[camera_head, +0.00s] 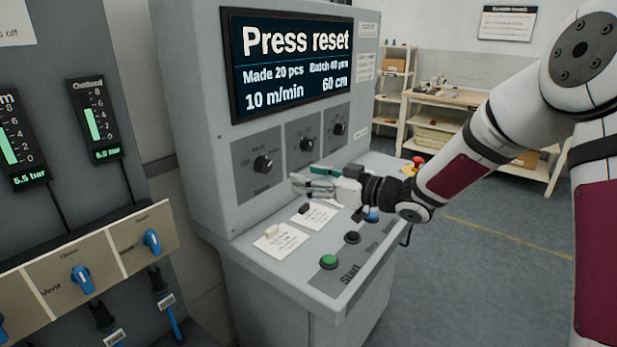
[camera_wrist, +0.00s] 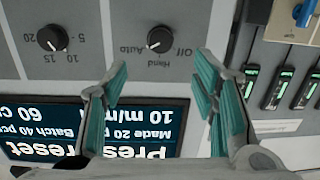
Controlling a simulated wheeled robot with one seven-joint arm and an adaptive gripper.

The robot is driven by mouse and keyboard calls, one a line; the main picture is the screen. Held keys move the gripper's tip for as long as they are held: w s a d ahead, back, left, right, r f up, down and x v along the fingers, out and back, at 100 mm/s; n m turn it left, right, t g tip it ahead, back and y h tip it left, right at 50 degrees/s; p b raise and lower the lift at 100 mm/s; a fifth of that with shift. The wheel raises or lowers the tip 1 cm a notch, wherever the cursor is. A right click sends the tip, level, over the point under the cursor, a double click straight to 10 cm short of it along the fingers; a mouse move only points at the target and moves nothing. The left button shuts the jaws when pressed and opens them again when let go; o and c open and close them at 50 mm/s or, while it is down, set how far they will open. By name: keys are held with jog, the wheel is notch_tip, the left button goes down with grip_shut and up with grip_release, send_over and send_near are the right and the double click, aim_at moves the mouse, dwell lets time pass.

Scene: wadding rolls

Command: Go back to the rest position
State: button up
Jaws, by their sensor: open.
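My gripper (camera_head: 318,184) is in front of the grey control console, above its sloping button shelf and below the row of black knobs. In the wrist view my gripper (camera_wrist: 165,85) shows its two teal-padded fingers spread apart with nothing between them. The wrist view is upside down and shows a Hand-Auto-Off knob (camera_wrist: 158,39) and a second knob (camera_wrist: 50,38) beyond the fingers. The screen (camera_head: 292,65) reads "Press reset", "Made 20 pcs", "Batch 40 pcs", "10 m/min" and "60 cm". My arm reaches in from the right.
On the shelf are a green button (camera_head: 328,262), a black button (camera_head: 352,237), a blue button (camera_head: 372,216) and a red button (camera_head: 418,161). A panel with blue valve handles (camera_head: 152,241) stands at left. A wooden workbench (camera_head: 440,98) is behind. Floor at right is clear.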

jog(key=s+d+r+m+t+h+p, duration=0.1)
jog(key=s+d+r+m+t+h, duration=0.15)
jog(key=d+r+h, duration=0.45)
jog(key=s+d+r+m+g+h+p, duration=0.2)
jog(key=s+d+m+h, duration=0.3)
jog(key=s+d+h, duration=0.5)
jog(key=s+f+m+g+y+p, duration=0.1)
jog(key=s+g, duration=0.5)
jog(key=s, duration=2.3)
jog(key=d+f+m+y, duration=0.1)
jog(key=m+y, duration=0.1)
jog(key=m, duration=0.1)
jog(key=shift+s+f, duration=0.2)
jog(key=shift+s, duration=0.2)
jog(key=shift+w, duration=0.1)
